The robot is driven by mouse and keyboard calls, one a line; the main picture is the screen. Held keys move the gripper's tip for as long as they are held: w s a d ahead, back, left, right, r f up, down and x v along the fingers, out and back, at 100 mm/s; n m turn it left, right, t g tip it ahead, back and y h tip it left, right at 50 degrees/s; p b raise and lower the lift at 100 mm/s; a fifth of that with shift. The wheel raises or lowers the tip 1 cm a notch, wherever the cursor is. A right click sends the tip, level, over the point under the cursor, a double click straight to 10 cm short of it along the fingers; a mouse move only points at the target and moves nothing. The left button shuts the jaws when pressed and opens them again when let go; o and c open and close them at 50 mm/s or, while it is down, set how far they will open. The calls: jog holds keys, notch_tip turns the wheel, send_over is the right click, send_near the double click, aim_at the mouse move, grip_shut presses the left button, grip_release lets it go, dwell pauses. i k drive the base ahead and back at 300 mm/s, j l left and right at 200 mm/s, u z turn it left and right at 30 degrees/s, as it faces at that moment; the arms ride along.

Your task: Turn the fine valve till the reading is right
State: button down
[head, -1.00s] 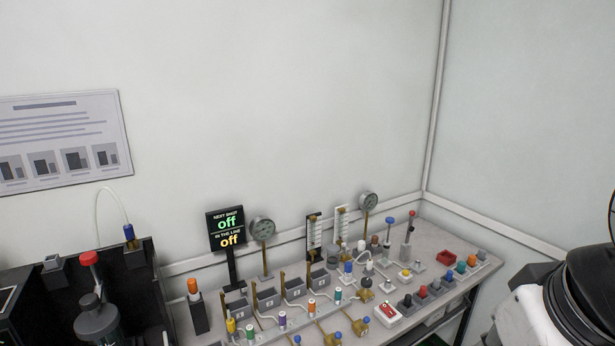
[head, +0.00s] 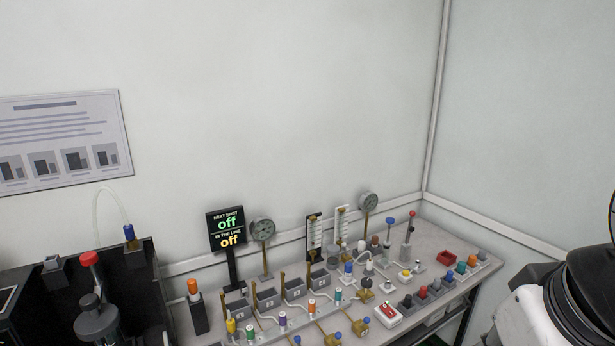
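The bench holds several small valves and knobs, and I cannot tell which one is the fine valve. Small blue-topped brass valves (head: 334,339) sit at the front edge. Two round dial gauges stand on brass stems, one at the left (head: 262,230) and one further right (head: 368,201); their needles are too small to read. Two upright flow scales, one dark-backed (head: 314,233) and one white (head: 341,222), stand between them. A black display (head: 227,229) reads "NEXT SHOT off" and "IN THE LINE off". My gripper is not in view; only part of my arm shows at the right edge.
The grey bench (head: 440,239) is crowded with knobs, bottles and tubing. A black open case (head: 150,290) with a red-topped device (head: 90,259) is at the left. A wall corner closes the back right.

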aim_at(366, 283)
jog(key=i+l+u, duration=0.15)
jog(key=i, duration=0.3)
jog(key=i+l+u, duration=0.1)
jog(key=i+l, duration=0.35)
